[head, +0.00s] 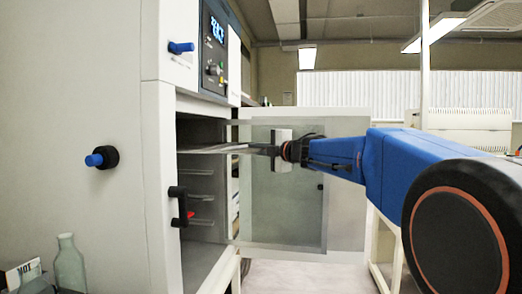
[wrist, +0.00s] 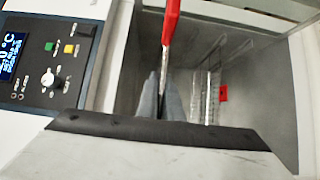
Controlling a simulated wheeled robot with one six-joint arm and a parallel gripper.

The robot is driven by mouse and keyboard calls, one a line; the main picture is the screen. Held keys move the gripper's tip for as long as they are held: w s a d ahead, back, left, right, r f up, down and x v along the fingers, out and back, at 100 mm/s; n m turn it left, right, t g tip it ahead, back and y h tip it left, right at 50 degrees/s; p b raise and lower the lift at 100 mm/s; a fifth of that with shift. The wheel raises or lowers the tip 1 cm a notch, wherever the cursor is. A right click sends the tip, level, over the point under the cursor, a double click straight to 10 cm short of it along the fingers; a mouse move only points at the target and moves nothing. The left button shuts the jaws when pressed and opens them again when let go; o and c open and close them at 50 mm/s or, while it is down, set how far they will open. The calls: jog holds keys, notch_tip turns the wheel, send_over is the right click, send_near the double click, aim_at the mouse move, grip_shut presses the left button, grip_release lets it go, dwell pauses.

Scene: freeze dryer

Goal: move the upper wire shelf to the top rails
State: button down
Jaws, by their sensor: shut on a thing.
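My gripper (head: 272,151) is shut on the front of the upper wire shelf (head: 215,150), at the mouth of the open chamber. The shelf looks roughly level and reaches into the chamber; its far end is hidden by the wall. In the wrist view my gripper's fingers (wrist: 161,98) are closed together at a red strip (wrist: 168,28), seen edge-on, which seems to be the shelf's front tab. A lower wire shelf with a red tab (wrist: 223,93) shows beyond. Rails (head: 202,171) run along the chamber wall below the held shelf. The top rails cannot be made out.
The freeze dryer's door (head: 345,180) stands open behind my gripper. A black latch (head: 178,206) sticks out beside the chamber opening. The control panel (head: 214,55) is above the chamber. A glass bottle (head: 68,265) stands at the lower left.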

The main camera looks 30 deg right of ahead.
jog(key=shift+w+a, duration=0.2)
jog(key=shift+a, duration=0.05)
jog(key=shift+w+a, duration=0.7)
jog(key=shift+a, duration=0.25)
jog(key=shift+w+a, duration=0.65)
jog(key=shift+a, duration=0.25)
jog(key=shift+w+a, duration=0.7)
jog(key=shift+a, duration=0.25)
jog(key=shift+f, duration=0.45)
jog(key=shift+w+a, duration=1.15)
jog(key=shift+a, duration=0.45)
jog(key=shift+w+a, duration=1.2)
jog(key=shift+a, duration=0.45)
jog(key=shift+w+a, duration=1.15)
jog(key=shift+a, duration=0.55)
